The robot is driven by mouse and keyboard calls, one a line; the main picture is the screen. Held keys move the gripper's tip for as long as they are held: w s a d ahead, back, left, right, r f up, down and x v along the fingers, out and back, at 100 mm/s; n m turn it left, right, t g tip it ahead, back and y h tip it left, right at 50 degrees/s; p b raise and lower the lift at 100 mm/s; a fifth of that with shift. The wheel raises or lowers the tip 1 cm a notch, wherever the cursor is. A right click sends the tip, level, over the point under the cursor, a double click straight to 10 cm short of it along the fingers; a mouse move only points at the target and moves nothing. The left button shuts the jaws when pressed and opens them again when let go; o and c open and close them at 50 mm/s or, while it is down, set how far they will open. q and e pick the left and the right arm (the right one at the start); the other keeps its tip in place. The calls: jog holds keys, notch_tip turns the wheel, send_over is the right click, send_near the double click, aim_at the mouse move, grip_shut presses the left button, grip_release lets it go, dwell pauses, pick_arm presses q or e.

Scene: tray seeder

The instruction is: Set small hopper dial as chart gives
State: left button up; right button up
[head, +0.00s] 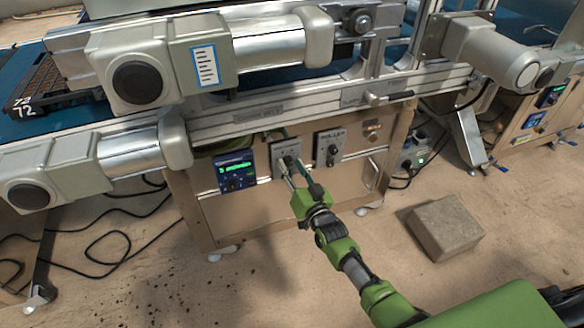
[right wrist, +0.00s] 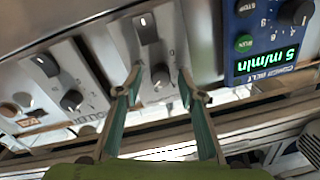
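A grey control box (head: 277,151) with a dark dial is mounted on the wooden cabinet front; its label is not readable. In the right wrist view this dial (right wrist: 160,75) sits below a rocker switch (right wrist: 148,25), with small scale marks beside it. My right gripper (head: 300,174) reaches up to this box. In the right wrist view its two fingertips (right wrist: 160,82) stand on either side of the dial, with a visible gap on each side. It is open and holds nothing. My left gripper is out of view. No readable chart shows.
Right of it is a box marked ROLLER (head: 329,148) with its own dial (right wrist: 72,100). To the left is a blue display panel (head: 234,171), reading 5 m/min in the right wrist view. Conveyor rails (head: 300,112) run just above. A brown block (head: 444,228) lies on the floor.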

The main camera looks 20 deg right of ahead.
jog(key=s+d, duration=0.1)
jog(key=s, duration=1.1)
jog(key=shift+f, duration=0.1)
